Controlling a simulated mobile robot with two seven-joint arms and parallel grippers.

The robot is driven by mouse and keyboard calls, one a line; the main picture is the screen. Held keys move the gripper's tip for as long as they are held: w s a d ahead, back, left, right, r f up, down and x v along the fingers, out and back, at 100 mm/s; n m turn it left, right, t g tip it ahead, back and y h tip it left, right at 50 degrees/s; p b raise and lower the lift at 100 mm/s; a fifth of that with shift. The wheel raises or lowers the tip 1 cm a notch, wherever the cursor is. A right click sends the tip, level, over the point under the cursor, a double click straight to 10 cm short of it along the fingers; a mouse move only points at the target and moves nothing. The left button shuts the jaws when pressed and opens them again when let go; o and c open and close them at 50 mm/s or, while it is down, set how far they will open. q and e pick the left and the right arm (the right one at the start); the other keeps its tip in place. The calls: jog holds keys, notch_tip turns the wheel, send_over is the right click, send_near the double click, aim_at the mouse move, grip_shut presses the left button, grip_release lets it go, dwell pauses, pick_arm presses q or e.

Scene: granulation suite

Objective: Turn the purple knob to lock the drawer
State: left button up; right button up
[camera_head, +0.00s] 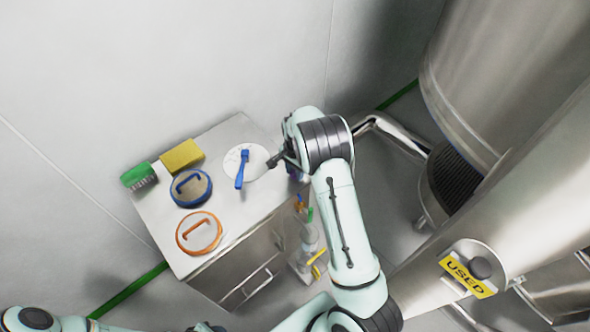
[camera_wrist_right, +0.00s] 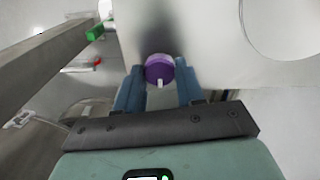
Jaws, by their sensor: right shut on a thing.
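The purple knob (camera_wrist_right: 159,69) sits between the two blue fingers of my right gripper (camera_wrist_right: 159,82) in the right wrist view. The gripper is shut on it, and a small white mark on the knob points down in that view. In the head view my right gripper (camera_head: 287,164) is at the right edge of the steel cabinet (camera_head: 232,133), with the knob mostly hidden by it. A drawer front with a handle (camera_head: 258,284) shows on the cabinet's lower front. Of my left arm only parts show at the bottom edge; its jaws cannot be made out.
A large steel vessel (camera_head: 500,70) is at right.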

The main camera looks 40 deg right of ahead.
aim_at(295, 173)
jog(key=shift+d, duration=0.1)
dwell(0.3)
jog(key=o, duration=1)
jog(key=shift+o, duration=0.2)
jog(key=shift+r, duration=0.15)
notch_tip(295, 173, up, 13)
